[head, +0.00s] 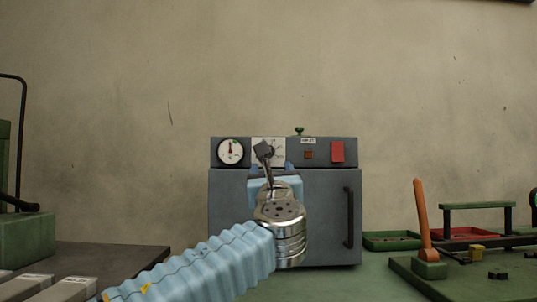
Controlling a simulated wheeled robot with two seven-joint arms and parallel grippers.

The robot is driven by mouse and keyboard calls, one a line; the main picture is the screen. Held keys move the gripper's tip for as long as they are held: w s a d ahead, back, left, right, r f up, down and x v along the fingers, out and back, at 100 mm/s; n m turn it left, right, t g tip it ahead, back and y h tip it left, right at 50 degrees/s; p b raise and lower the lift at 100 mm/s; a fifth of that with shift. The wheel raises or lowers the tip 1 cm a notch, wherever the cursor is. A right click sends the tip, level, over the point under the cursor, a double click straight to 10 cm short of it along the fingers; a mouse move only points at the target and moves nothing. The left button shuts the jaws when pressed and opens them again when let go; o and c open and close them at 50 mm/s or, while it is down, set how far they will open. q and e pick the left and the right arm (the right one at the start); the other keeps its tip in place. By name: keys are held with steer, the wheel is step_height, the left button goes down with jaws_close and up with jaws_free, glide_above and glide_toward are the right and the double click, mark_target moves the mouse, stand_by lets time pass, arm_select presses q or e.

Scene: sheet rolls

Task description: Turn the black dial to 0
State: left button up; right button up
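A grey box-shaped machine (285,220) stands on the bench in the middle of the head view. On its upper panel is a white scale plate (279,147), partly covered by my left gripper. The black dial at this plate cannot be told apart from the dark gripper parts in front of it. My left gripper (263,151) reaches up to the plate at the end of a pale blue sleeved arm with a metal wrist. Its fingers are seen from behind, so whether they are open, shut or touching the dial is hidden. My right gripper is not in view.
The panel also has a round gauge (231,151), a small brown button (309,155), a red switch (337,151) and a green knob (299,131) on top. A black door handle (349,217) sticks out. An orange-handled tool (423,225) and trays stand right.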

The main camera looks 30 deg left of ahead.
arm_select(q)
steer(key=p+x, duration=0.3)
steer(key=x, duration=0.9)
steer(key=c, duration=1)
steer(key=shift+c, duration=0.2)
